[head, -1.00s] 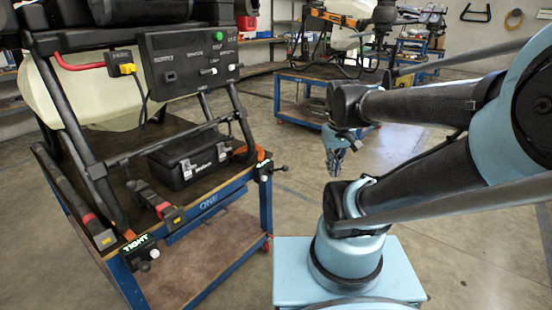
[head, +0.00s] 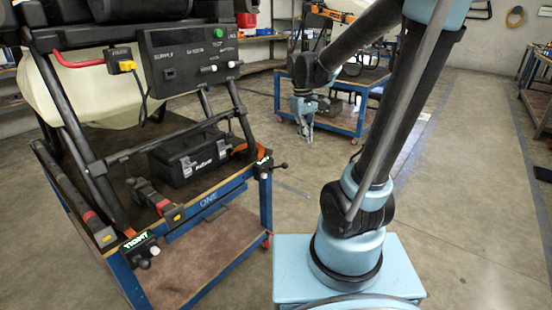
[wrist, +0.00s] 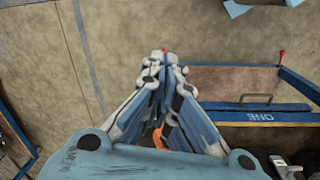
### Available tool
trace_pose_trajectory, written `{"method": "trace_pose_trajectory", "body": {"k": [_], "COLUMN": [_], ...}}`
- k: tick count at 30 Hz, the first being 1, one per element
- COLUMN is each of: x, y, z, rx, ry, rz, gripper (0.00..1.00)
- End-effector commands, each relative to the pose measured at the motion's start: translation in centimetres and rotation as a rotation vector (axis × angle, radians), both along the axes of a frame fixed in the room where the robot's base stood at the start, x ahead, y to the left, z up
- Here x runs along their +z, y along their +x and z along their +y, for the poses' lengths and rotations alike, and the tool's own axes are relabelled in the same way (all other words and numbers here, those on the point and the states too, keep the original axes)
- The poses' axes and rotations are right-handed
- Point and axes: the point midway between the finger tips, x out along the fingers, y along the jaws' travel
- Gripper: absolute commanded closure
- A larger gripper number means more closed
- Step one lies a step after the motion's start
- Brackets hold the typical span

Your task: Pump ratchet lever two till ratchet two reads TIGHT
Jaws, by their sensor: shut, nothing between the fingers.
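A ratchet (head: 140,245) at the near corner of the blue bench has a tag reading TIGHT in green. A second ratchet (head: 263,167) sits at the bench's right corner with a black-knobbed lever (head: 280,166) sticking out; its tag is too small and slanted to read. I cannot read a number on either ratchet. My gripper (head: 305,138) hangs fingers-down in the air, to the right of and above the second ratchet, apart from it. In the wrist view my gripper (wrist: 165,62) has its fingers together and empty.
The blue bench (head: 208,201), marked ONE, carries the drone frame, a control panel (head: 190,60) and a black case (head: 190,158). Another blue bench (head: 350,118) stands behind my gripper. Open floor (head: 480,190) lies to the right.

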Motion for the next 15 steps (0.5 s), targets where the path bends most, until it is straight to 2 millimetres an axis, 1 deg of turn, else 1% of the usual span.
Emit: {"method": "trace_pose_trajectory", "body": {"k": [1,3,8,15], "x": [-0.1,-0.2,-0.9,-2.3], "y": [0.9,1.9,4.1,7.2], "z": [0.7,1.5,3.6,7.0], "rx": [0.023,0.053,0.124,0.227], "ry": [-0.006,-0.015,-0.036,-0.066], "rz": [0.006,0.015,0.037,0.069], "gripper": [1.00,1.00,1.00,1.00]}}
